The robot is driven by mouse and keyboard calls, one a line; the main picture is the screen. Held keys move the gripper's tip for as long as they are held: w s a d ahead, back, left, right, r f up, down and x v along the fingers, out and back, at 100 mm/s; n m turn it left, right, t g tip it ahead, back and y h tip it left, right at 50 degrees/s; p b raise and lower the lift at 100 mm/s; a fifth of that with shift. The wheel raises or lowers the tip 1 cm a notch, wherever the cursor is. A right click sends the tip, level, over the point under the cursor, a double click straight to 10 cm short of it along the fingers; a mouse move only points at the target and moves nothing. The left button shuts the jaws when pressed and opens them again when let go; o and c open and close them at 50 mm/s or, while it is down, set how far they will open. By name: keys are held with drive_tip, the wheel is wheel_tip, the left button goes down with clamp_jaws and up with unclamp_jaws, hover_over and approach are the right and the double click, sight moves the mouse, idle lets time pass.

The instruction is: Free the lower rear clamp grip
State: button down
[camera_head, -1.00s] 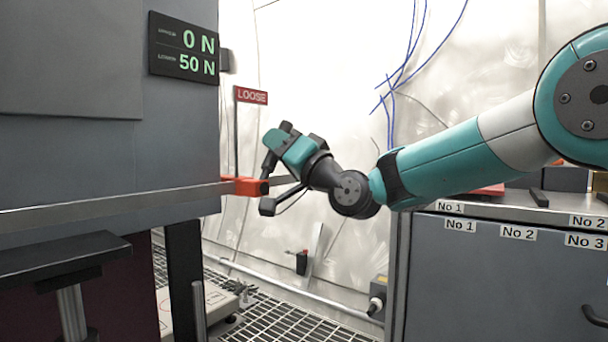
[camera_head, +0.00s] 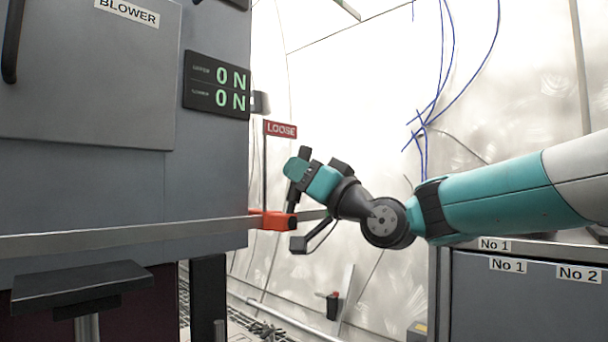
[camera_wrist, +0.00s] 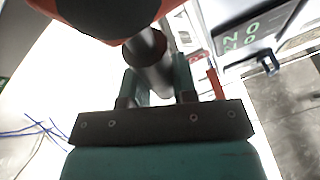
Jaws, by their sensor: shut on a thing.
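The orange clamp (camera_head: 272,220) sits on the long grey bar at the right edge of the cabinet. Its dark grip (camera_head: 293,197) rises at a tilt from the clamp, and my gripper (camera_head: 299,172) is shut around it. In the wrist view the grip is a grey cylinder (camera_wrist: 150,62) between the two teal fingers of my gripper (camera_wrist: 156,82), with a dark round part and orange body beyond it. The force display (camera_head: 217,87) reads 0 N upper and 0 N lower. A red LOOSE sign (camera_head: 281,130) stands on a thin post above the clamp.
The grey cabinet marked BLOWER (camera_head: 85,75) fills the left. A dark step-like platform (camera_head: 82,287) stands in front of it. A grey drawer unit (camera_head: 530,300) with numbered labels is at lower right. Blue cables (camera_head: 432,110) hang on the pale wall behind.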

drive_tip(key=c, duration=0.9)
unclamp_jaws()
drive_tip(key=shift+s+a, duration=0.1)
drive_tip(key=b+v, duration=0.2)
drive_tip(key=v, duration=1.5)
drive_tip(key=shift+s, duration=0.2)
drive_tip(key=shift+f, duration=0.1)
